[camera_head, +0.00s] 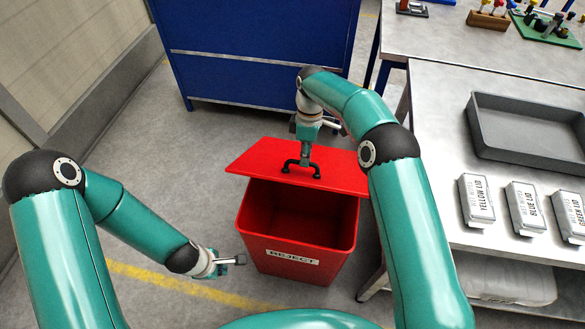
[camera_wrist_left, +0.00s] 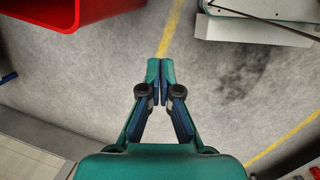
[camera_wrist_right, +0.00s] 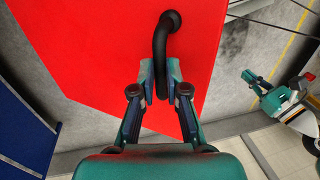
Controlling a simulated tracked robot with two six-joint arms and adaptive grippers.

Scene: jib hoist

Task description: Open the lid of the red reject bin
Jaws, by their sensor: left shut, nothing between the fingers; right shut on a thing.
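The red reject bin (camera_head: 296,258) stands on the floor with a white REJECT label on its front. Its red lid (camera_head: 340,172) is raised off the front of the opening and tilted, so the dark red inside shows. A black handle (camera_head: 302,168) is on the lid. My right gripper (camera_head: 304,160) is shut on this handle; the right wrist view shows the fingers around the black bar (camera_wrist_right: 160,55). My left gripper (camera_head: 240,260) is shut and empty, just left of the bin's front. In the left wrist view its fingertips (camera_wrist_left: 160,65) touch over bare floor.
A blue cabinet (camera_head: 260,60) stands behind the bin. The floor left of the bin is clear.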

